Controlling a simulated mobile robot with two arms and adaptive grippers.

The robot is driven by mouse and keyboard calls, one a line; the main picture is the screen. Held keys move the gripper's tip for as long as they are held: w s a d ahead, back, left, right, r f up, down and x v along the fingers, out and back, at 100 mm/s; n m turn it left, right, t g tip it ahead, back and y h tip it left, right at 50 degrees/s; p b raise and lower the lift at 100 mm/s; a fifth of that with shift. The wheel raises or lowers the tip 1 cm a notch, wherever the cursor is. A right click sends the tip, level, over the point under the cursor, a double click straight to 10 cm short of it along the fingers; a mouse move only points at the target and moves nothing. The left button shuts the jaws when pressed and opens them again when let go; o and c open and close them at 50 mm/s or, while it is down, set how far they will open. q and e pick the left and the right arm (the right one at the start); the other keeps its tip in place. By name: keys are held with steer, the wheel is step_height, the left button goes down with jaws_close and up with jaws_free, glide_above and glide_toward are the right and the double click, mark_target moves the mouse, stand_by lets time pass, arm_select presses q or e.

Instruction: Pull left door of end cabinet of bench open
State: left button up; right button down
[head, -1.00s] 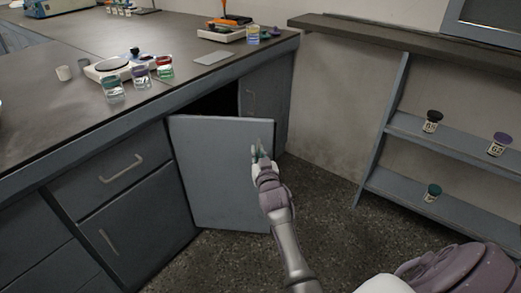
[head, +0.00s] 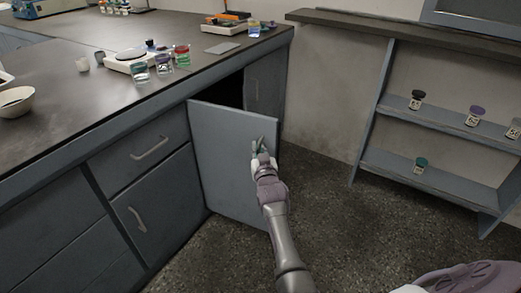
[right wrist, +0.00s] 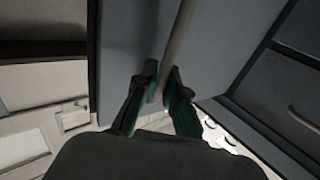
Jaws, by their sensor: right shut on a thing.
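The left door (head: 228,165) of the bench's end cabinet stands partly open, swung out from the bench, with a dark gap behind its top edge. My right gripper (head: 258,149) is at the door's outer face, near its free edge. In the right wrist view, the gripper's green-padded fingers (right wrist: 160,88) are shut around the pale bar handle (right wrist: 180,38) of the door. In the head view the gripper mostly hides the handle. My left gripper is not in view.
The closed right door (head: 263,85) of the end cabinet is behind the open one. Jars (head: 162,63), a balance (head: 124,60) and a bowl (head: 16,101) stand on the bench top. A shelf unit (head: 440,118) with labelled jars stands at the right. The dark floor (head: 340,220) between is clear.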

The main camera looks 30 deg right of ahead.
steer(key=shift+d, duration=0.1)
steer(key=c, duration=1.2)
jaws_free()
